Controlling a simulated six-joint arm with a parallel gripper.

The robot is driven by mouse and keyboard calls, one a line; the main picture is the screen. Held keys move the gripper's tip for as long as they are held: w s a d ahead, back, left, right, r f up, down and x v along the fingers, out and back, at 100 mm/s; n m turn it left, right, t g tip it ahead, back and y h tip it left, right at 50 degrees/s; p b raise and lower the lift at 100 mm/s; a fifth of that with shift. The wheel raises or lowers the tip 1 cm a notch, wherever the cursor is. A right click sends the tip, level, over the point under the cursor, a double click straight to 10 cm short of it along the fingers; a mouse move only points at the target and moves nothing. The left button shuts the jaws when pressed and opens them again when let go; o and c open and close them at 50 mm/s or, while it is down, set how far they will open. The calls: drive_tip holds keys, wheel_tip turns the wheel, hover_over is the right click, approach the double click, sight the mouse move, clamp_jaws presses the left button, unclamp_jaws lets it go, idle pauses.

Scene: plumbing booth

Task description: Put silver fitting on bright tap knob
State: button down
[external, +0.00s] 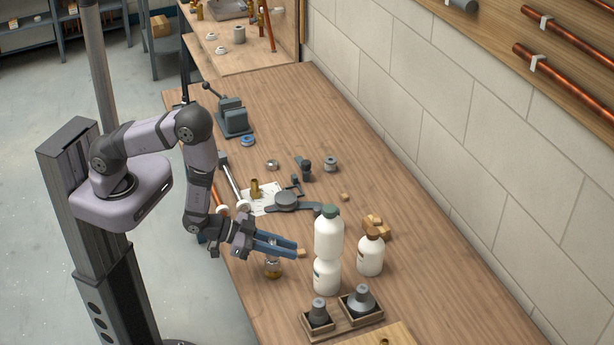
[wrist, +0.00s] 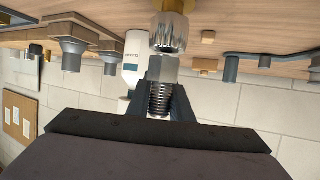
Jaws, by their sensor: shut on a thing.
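My gripper (external: 290,247) reaches over the front part of the bench with its blue fingers level. In the wrist view, which is upside down, my gripper (wrist: 160,100) is shut on the silver fitting (wrist: 160,97), which has a hex end and a threaded end. The bright tap knob (wrist: 168,34) is chrome and ribbed, right beyond the fitting's hex end. The two look lined up and very close; I cannot tell whether they touch. In the external view the tap knob (external: 273,260) stands upright on a brass base under the fingers, and the fitting is mostly hidden by them.
A white bottle with a green cap (external: 328,240) and a smaller white bottle (external: 370,256) stand just right of my gripper. Trays with grey reducers (external: 341,312) lie at the front. Wooden blocks (external: 301,253) and a grey vise (external: 234,118) are on the bench.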

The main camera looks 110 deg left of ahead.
drive_tip(key=shift+f, duration=0.2)
drive_tip(key=c, duration=1.6)
unclamp_jaws()
drive_tip(key=v, duration=0.6)
drive_tip(key=shift+r+p, duration=0.25)
drive_tip(key=shift+p, duration=0.15)
drive_tip(key=shift+s+d+r+p, duration=0.15)
drive_tip(key=shift+s+d+p, duration=0.15)
drive_tip(key=shift+s+p, duration=0.5)
drive_tip(key=shift+w, duration=0.15)
